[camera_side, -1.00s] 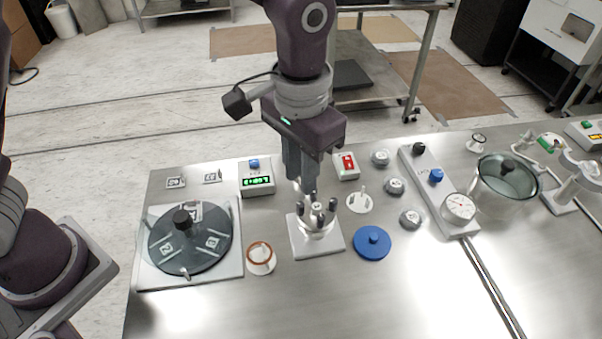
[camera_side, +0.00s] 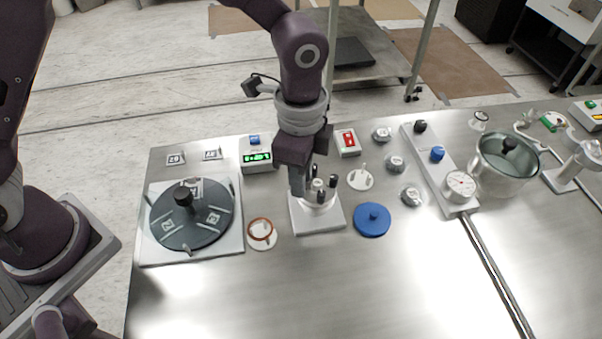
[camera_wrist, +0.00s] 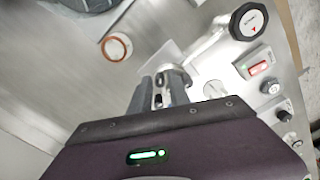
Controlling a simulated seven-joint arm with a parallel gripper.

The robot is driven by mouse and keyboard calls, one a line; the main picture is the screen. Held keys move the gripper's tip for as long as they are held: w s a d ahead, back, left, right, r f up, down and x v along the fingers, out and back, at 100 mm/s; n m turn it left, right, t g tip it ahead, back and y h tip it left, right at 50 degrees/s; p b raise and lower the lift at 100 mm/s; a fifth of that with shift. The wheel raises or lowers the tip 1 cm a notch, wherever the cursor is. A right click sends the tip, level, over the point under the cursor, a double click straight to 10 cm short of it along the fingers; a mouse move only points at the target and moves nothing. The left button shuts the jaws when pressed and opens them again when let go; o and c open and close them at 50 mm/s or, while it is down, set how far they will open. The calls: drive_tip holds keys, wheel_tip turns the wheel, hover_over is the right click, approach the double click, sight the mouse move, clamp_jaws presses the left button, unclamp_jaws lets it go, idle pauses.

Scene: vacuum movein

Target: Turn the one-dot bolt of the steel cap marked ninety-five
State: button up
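The steel cap (camera_side: 317,202) sits on a white square base (camera_side: 320,224) in the middle of the bench. Several dark-topped bolts stand up around its top. My gripper (camera_side: 298,190) points down at the left side of the cap, at bolt height. In the wrist view my gripper (camera_wrist: 160,92) has its two grey fingers on either side of a small metal part of the cap. I cannot tell whether the fingers press on it. The dots on the bolts and the number on the cap are not legible. My fingers partly hide the cap's left bolt.
A dark glass disc (camera_side: 214,232) with a black knob lies left on a square plate. A copper-ringed white disc (camera_side: 261,235), a blue lid (camera_side: 372,220) and a pronged white disc (camera_side: 359,178) surround the base. A timer box (camera_side: 257,160) and red-switch box (camera_side: 347,143) stand behind.

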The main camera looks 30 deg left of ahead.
clamp_jaws()
drive_tip(key=shift+n, duration=0.3)
drive_tip(key=n, duration=0.3)
drive_tip(key=shift+n, duration=1.9)
unclamp_jaws()
